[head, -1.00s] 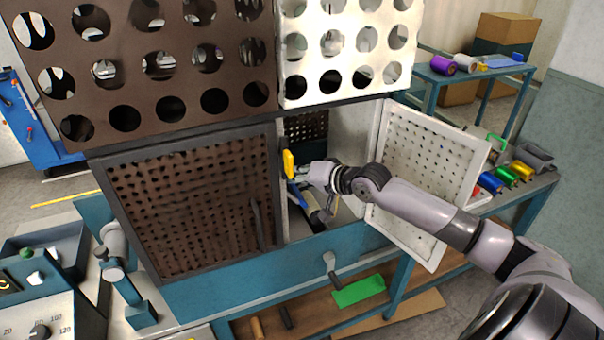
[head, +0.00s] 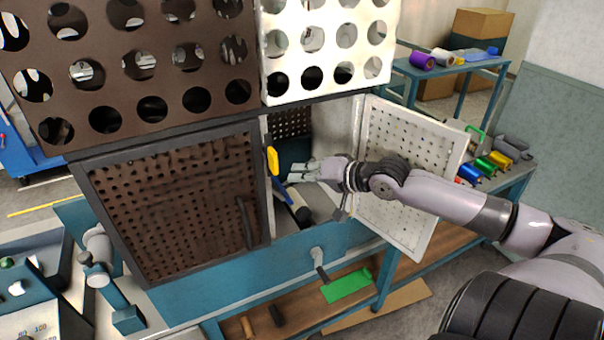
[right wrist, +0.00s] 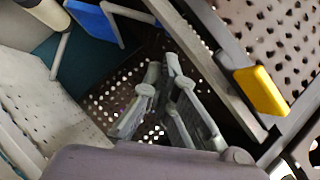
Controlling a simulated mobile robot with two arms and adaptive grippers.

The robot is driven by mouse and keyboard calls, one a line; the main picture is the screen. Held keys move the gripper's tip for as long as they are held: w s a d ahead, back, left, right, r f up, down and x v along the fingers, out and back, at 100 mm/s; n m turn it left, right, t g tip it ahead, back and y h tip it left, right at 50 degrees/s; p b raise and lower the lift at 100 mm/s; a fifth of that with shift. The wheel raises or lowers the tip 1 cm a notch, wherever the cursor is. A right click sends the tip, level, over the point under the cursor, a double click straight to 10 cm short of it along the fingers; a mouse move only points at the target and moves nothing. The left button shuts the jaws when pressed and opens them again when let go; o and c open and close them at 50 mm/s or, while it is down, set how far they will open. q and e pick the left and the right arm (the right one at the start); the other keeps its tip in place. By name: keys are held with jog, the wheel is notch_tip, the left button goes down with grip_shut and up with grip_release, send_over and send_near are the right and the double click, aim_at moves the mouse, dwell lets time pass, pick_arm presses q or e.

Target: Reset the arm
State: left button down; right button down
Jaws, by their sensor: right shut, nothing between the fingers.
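My right gripper (head: 292,177) is at the open front of the machine's lower compartment, its slim grey fingers together and empty, pointing left in the head view. It lies beside the yellow latch (head: 272,160) on the edge of the closed brown perforated door (head: 175,200). In the right wrist view, the grey fingers (right wrist: 163,70) stand before the dark perforated back panel, with the yellow latch (right wrist: 261,90) at the right. My right arm reaches across the open white perforated door (head: 410,150). My left gripper is not in view.
Blue-handled tools (head: 298,208) lie inside the compartment below the gripper. A crank handle (head: 319,262) sticks out of the teal front beam. Colored spools (head: 485,166) stand on the bench at right. A green sheet (head: 346,286) lies on the lower shelf.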

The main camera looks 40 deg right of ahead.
jog(key=shift+s+r, duration=0.2)
jog(key=shift+s, duration=0.1)
